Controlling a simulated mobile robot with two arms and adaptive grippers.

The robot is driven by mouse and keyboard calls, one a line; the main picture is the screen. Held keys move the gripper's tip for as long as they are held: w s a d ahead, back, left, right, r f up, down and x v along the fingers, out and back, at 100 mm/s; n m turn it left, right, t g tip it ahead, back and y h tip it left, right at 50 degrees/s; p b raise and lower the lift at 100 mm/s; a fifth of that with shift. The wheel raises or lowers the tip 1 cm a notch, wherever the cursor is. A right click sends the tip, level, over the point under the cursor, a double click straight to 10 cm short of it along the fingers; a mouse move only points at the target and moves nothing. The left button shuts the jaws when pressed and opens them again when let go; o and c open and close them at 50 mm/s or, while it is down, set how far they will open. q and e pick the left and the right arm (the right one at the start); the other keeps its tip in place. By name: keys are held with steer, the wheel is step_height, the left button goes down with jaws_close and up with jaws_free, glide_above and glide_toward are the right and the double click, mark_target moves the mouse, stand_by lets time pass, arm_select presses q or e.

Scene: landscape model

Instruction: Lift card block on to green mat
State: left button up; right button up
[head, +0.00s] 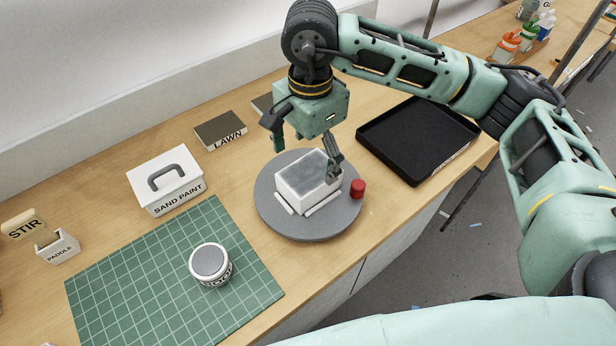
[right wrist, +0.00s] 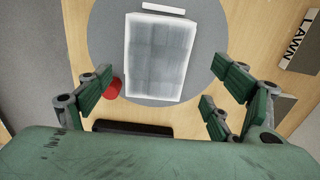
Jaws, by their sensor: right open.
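The card block (head: 306,180) is a white block with a grey top. It lies on a round grey turntable (head: 268,213), and it also shows in the right wrist view (right wrist: 160,55). My right gripper (head: 304,154) is open above the block, its fingers spread apart. In the right wrist view the fingers are to either side of the block's near end, with nothing between them held. The green mat (head: 130,285) lies on the bench to the left, with a grid and a round labelled tin (head: 210,264) on it. My left gripper is not in view.
A red knob (head: 357,188) stands at the turntable's right edge. A black tray (head: 420,138) is to the right. A white SAND PAINT box (head: 165,183), a LAWN box (head: 220,130) and a PADDLE holder (head: 58,246) stand behind the mat. The mat is bare around the tin.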

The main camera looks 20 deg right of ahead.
mark_target(309, 172)
steer(key=shift+s+f, duration=0.3)
steer(key=shift+f, duration=0.1)
step_height(309, 172, down, 4)
steer(key=shift+s+a+r+p, duration=0.1)
steer(key=shift+a+r+p, duration=0.05)
steer(key=shift+p, duration=0.85)
steer(key=shift+f, duration=0.55)
steer(key=c, duration=1.2)
steer(key=shift+c, duration=0.2)
steer(key=shift+r, duration=0.5)
step_height(309, 172, up, 3)
steer(key=shift+f+b, duration=0.15)
steer(key=shift+b, duration=0.7)
steer(key=s+d+r+b, duration=0.3)
steer(key=s+d+r, duration=0.2)
steer(key=d, duration=0.5)
step_height(309, 172, up, 2)
steer(key=shift+s+r, duration=0.15)
steer(key=shift+s, duration=0.25)
